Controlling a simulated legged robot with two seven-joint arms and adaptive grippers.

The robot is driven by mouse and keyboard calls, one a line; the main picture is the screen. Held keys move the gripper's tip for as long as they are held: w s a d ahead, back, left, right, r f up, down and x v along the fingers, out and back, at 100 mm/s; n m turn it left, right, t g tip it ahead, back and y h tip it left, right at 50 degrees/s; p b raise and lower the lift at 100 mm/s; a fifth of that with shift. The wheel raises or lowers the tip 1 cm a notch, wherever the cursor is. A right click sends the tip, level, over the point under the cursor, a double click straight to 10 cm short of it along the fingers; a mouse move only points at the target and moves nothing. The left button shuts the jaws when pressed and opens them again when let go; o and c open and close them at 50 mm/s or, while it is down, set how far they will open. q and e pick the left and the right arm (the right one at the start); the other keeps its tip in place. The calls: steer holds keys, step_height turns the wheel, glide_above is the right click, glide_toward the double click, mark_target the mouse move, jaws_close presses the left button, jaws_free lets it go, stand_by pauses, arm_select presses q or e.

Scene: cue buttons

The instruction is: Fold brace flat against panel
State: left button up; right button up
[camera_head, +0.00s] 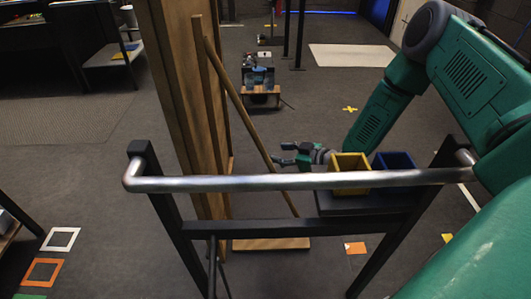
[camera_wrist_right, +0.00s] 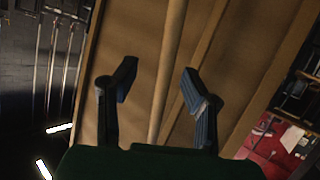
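The wooden panel (camera_head: 178,75) stands upright on a wooden foot (camera_head: 270,244) left of centre in the head view. The brace (camera_head: 240,110) is a thin wooden rod. It leans out from the panel's upper part down to the right, apart from the panel at its lower end. My right gripper (camera_head: 280,155) is open just right of the brace. In the right wrist view, the brace (camera_wrist_right: 168,70) runs between the open fingers of the gripper (camera_wrist_right: 155,85), with the panel (camera_wrist_right: 235,50) behind it. Whether a finger touches the brace cannot be told. My left gripper is not in view.
A metal rail (camera_head: 300,182) on a dark frame crosses in front. A yellow bin (camera_head: 349,172) and a blue bin (camera_head: 393,161) sit on its shelf, below my right arm. A small robot-like machine (camera_head: 258,75) stands behind. The floor left of the panel is mostly clear.

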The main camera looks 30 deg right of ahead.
mark_target(267, 156)
steer(key=shift+s+a+f+n+y, duration=0.1)
steer(key=shift+s+f+n+y, duration=0.15)
steer(key=shift+f+n, duration=0.4)
steer(key=b+x, duration=0.1)
steer(key=x, duration=0.2)
steer(key=b+x, duration=0.1)
steer(key=x, duration=0.2)
steer(key=shift+a+f, duration=0.1)
steer(key=shift+a, duration=0.15)
steer(key=shift+w+f, duration=0.1)
steer(key=shift+w, duration=0.25)
jaws_close()
